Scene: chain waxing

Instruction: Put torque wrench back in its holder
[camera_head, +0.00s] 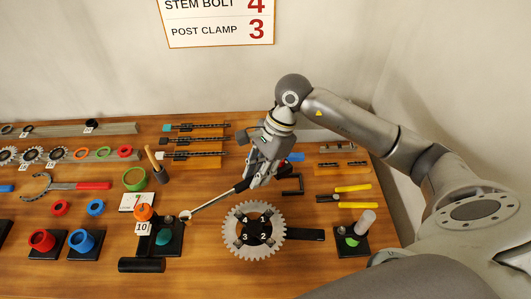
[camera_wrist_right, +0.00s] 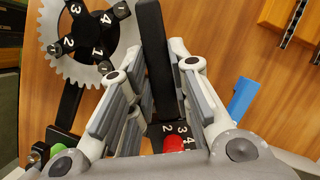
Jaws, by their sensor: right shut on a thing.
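The torque wrench shows in the head view as a silver shaft (camera_head: 212,203) with a round head at its lower-left end, beside the black stand marked 10 (camera_head: 172,241). Whether the head touches the stand I cannot tell. My right gripper (camera_head: 253,178) is shut on the wrench's black handle, which also shows in the right wrist view (camera_wrist_right: 155,50) between the fingers. A black part with white numbers and a red piece (camera_wrist_right: 173,144) show near the palm. A black bracket (camera_head: 293,186) lies right of the gripper. Which piece is the wrench's holder is unclear. My left gripper is not in view.
A chainring (camera_head: 275,214) with a numbered black spider sits just below the wrench. Yellow-handled pliers (camera_head: 352,188) and a green-and-grey piece on a black base (camera_head: 352,241) are to the right. Chain tools on wooden blocks (camera_head: 195,155) stand behind.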

